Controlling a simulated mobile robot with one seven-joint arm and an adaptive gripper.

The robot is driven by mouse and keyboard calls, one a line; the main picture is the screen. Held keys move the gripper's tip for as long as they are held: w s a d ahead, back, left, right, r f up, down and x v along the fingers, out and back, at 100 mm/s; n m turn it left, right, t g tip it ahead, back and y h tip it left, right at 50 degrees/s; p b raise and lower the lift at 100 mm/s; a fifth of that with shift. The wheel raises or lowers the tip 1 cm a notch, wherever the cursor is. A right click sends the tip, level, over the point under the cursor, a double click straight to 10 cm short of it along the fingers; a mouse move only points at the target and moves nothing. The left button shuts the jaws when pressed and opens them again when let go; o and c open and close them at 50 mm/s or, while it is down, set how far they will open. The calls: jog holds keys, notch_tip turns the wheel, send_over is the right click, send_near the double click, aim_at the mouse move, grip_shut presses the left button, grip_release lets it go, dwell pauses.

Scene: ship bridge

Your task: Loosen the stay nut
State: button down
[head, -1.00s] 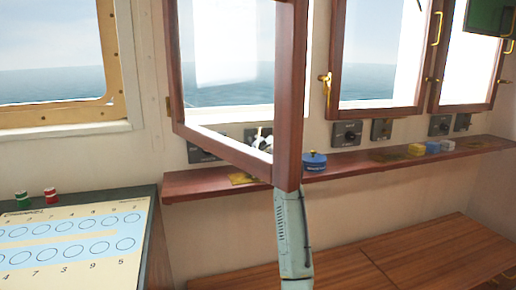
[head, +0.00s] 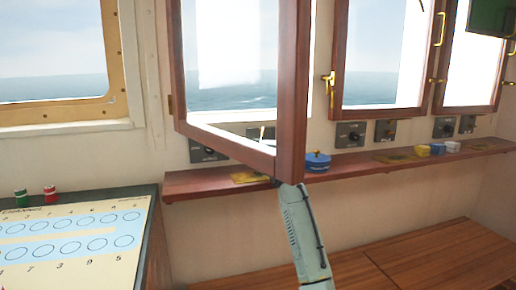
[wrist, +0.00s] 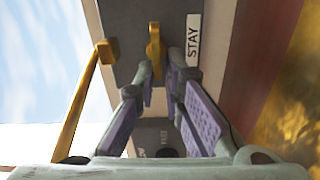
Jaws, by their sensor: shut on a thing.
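The stay nut (wrist: 154,45) is a brass wing-shaped piece on a dark grey plate marked STAY (wrist: 193,40) in the wrist view. My gripper (wrist: 158,82) has purple-padded fingers on either side of the nut's lower end and is shut on it. A brass stay rod (wrist: 82,100) with a square end block (wrist: 106,51) slants up at the left, apart from the fingers. In the head view my gripper is hidden behind the open window sash (head: 291,100); only my arm shows below it.
The wooden-framed sash stands swung open in front of my arm. A narrow red-brown shelf (head: 215,184) runs under the windows, holding a blue round tin (head: 317,161), a yellow cloth (head: 250,177) and small blocks.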

jog(key=shift+d+r+n, duration=0.3)
jog(key=shift+r+n, duration=0.1)
jog(key=c, duration=1.8)
grip_release()
jog(key=shift+s, duration=0.1)
jog(key=shift+o, duration=1.1)
jog(key=shift+f, duration=0.1)
jog(key=shift+a+f, duration=0.15)
jog(key=shift+s, duration=0.1)
jog(key=v, duration=1.1)
jog(key=shift+s, duration=0.35)
